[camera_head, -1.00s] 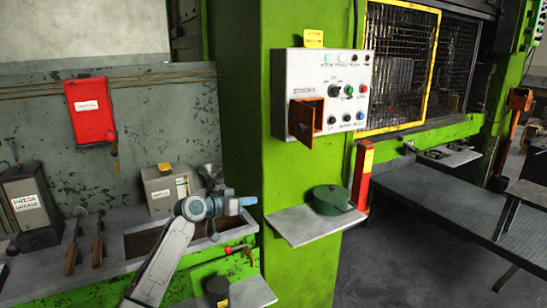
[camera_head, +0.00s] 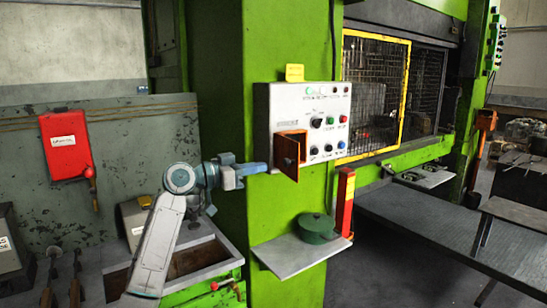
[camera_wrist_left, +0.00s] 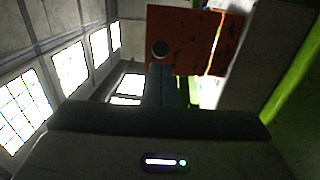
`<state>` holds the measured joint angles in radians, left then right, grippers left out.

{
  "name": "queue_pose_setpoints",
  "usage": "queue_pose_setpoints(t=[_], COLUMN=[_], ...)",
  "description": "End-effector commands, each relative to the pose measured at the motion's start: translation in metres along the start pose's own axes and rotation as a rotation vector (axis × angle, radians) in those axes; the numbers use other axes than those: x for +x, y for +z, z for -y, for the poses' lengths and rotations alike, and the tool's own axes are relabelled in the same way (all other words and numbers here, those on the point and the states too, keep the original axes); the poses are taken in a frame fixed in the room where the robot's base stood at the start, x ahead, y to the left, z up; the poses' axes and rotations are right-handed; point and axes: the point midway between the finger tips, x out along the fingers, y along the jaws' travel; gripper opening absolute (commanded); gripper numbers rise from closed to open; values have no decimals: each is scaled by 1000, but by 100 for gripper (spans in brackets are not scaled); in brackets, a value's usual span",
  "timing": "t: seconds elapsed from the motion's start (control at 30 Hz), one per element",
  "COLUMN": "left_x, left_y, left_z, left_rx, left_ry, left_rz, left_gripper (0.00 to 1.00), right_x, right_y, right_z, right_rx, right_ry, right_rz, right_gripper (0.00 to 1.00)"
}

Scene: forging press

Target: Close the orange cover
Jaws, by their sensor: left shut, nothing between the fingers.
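The orange cover (camera_head: 287,157) stands open, swung out from the white control panel (camera_head: 340,100) on the green column. In the left wrist view the orange cover (camera_wrist_left: 200,30) fills the upper middle, with a dark round knob on its face. My left gripper (camera_head: 262,168) is shut and empty, with its tip at the left side of the cover. In the left wrist view its blue-grey fingers (camera_wrist_left: 158,85) reach up toward the knob. I cannot tell whether they touch the cover. My right gripper is not in view.
A grey shelf (camera_head: 290,262) below the panel carries a green lidded pot (camera_head: 317,228). A red and yellow post (camera_head: 345,200) stands beside it. A red box (camera_head: 66,145) hangs on the wall at left. Buttons and a selector sit right of the cover.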

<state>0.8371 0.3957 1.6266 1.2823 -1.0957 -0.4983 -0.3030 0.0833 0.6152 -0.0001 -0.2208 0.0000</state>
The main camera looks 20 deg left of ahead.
Motion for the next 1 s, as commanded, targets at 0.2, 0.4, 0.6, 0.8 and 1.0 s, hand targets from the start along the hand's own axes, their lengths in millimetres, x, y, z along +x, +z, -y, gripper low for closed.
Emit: queue_pose_setpoints(t=[0.2, 0.4, 0.6, 0.8, 1.0], left_x=[37, 51, 52, 52, 54], left_y=[-4, -1, 0, 0, 0], left_z=[-1, 0, 0, 0, -2], left_rx=[-3, 0, 1, 1, 1], left_ry=[1, 0, 0, -2, -36], left_rz=[-1, 0, 0, 0, -1], left_gripper=[0, 0, 0, 0, 0], right_x=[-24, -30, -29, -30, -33], right_y=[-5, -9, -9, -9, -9], right_z=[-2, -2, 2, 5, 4], right_rx=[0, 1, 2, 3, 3], right_ry=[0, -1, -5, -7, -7], right_rz=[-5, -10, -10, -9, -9], right_gripper=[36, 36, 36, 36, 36])
